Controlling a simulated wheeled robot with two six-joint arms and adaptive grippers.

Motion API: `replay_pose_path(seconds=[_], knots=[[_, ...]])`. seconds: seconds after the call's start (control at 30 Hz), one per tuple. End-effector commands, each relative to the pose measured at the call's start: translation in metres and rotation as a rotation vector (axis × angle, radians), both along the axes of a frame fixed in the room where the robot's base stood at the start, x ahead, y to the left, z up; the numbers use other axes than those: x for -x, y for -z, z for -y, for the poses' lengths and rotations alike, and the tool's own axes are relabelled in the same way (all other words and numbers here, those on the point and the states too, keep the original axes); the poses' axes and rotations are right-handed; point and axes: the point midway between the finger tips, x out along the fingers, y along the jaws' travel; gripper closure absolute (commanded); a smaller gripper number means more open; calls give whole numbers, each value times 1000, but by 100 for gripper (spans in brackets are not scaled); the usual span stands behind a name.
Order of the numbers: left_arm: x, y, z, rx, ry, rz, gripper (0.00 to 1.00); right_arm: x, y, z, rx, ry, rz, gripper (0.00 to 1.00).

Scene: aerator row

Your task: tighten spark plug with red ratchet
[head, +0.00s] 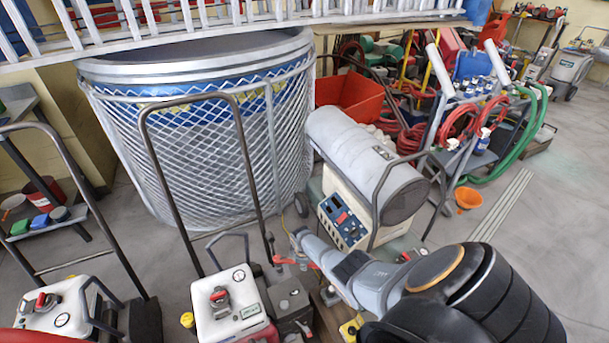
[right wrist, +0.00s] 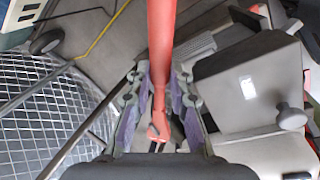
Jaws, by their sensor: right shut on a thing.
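The red ratchet (right wrist: 161,35) runs down from the top middle of the right wrist view, and its narrow lower part lies between the fingers of my right gripper (right wrist: 161,85). The gripper is shut on it. In the head view my right arm reaches in from the lower right, and the right gripper (head: 296,240) is small and partly hidden. Red parts, seemingly the ratchet (head: 284,260), show just below it, beside a grey engine block. I cannot make out the spark plug in either view. My left gripper is not in view.
A white-topped machine (head: 225,305) with a tall handle stands left of my right gripper. A beige unit with a grey drum (head: 370,165) is behind it. A large mesh basket (head: 205,140) fills the upper left. Open floor (head: 555,215) lies at right.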

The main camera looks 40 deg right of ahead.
Motion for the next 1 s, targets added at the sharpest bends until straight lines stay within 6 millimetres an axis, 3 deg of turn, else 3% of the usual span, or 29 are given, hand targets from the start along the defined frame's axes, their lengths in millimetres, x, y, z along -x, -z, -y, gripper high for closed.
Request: replay_pose_path(seconds=[0.23, 0.8, 1.0], knots=[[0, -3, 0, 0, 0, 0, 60, -1, -3, 0, 0, 0, 1, 100], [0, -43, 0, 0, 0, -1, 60, -1, -44, 0, 0, 0, 1, 100], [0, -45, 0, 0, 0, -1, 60, 0, -46, 0, 1, 0, 1, 100]])
